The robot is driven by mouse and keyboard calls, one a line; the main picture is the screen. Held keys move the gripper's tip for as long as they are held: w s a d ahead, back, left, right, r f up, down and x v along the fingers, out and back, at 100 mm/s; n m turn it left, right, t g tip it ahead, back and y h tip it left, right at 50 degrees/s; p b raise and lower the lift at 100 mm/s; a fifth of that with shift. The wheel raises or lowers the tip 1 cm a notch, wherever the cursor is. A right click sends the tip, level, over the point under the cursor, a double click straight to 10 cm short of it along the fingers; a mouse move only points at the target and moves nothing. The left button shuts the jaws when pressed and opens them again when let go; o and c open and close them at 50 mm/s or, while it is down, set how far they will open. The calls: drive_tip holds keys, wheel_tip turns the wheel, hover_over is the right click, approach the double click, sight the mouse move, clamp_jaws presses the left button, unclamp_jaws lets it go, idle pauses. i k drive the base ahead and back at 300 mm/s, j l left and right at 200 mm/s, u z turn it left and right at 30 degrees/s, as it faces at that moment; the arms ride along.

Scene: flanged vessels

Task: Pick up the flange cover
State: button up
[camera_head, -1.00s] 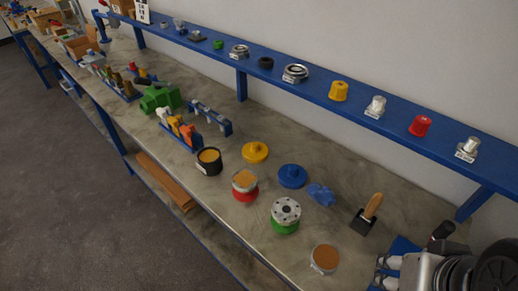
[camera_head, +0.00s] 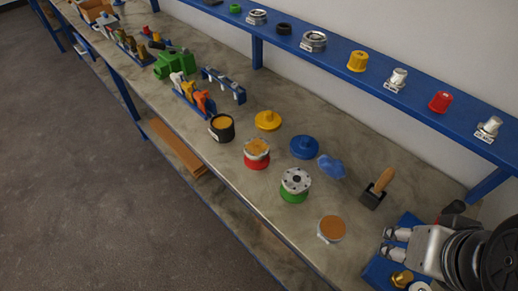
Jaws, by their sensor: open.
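Two flange covers, round discs with a raised knob, lie on the workbench: a yellow one (camera_head: 267,120) and a blue one (camera_head: 304,146). I cannot tell which one the task means. Nearer the front edge stand a red flanged vessel (camera_head: 257,154) with a tan top and a green flanged vessel (camera_head: 295,184) with a grey bolted flange. My gripper (camera_head: 386,242) is at the lower right, open and empty, its fingers pointing left. It is well apart from both covers, over a blue item on the bench.
A blue rag-like item (camera_head: 331,167) lies beside the blue cover. A wooden-handled brush (camera_head: 377,189), a tan-topped round container (camera_head: 331,229) and a black pot (camera_head: 221,128) stand nearby. A blue shelf (camera_head: 310,52) with small parts runs along the wall.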

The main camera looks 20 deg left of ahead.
sight(267, 121)
drive_tip(key=i+j+z, duration=0.1)
drive_tip(key=j, duration=0.55)
drive_tip(key=i+j+z, duration=0.1)
drive_tip(key=j, duration=0.55)
drive_tip(key=i+j+z, duration=0.1)
drive_tip(key=j, duration=0.6)
drive_tip(key=i+j+z, duration=0.1)
drive_tip(key=j, duration=0.55)
drive_tip(key=i, duration=0.1)
